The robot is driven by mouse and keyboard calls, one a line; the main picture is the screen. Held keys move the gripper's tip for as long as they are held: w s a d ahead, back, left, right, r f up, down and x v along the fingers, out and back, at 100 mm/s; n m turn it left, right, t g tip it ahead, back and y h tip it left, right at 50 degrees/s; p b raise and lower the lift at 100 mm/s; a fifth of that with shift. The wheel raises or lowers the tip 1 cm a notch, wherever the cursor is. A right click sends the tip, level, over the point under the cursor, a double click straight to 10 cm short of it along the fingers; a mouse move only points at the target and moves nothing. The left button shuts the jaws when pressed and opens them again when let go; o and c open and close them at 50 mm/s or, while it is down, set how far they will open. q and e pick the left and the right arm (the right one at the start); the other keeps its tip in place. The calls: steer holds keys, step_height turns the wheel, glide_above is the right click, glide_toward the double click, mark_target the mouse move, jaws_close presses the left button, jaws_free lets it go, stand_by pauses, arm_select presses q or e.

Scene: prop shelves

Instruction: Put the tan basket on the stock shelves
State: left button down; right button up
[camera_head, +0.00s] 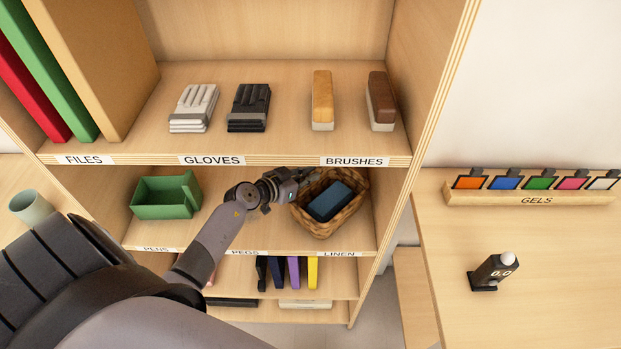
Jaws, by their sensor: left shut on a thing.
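The tan basket (321,228) is woven and sits at the right end of the middle shelf (232,228) of the stock shelves, above the LINEN label (338,254). A dark blue folded thing (330,201) lies in it. My left gripper (294,183) reaches in from the left and is shut on the basket's upper left rim. The fingertips are small and partly hidden against the rim. Whether the basket's base rests fully on the board is hard to tell. My right gripper is not in view.
A green tray (166,196) stands left on the same shelf. The board above holds folders, white gloves (194,108), dark gloves (248,107) and two brushes (322,100). The right upright (420,120) is close beside the basket. A table (540,260) stands at right.

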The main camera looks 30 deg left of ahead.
arm_select(q)
steer(key=shift+w+f, duration=0.25)
steer(key=shift+f, duration=0.05)
steer(key=c, duration=1.8)
jaws_free()
steer(key=shift+f, duration=0.1)
steer(key=shift+o, duration=0.2)
steer(key=shift+s, duration=0.1)
steer(key=v, duration=1.2)
steer(key=shift+p, duration=0.35)
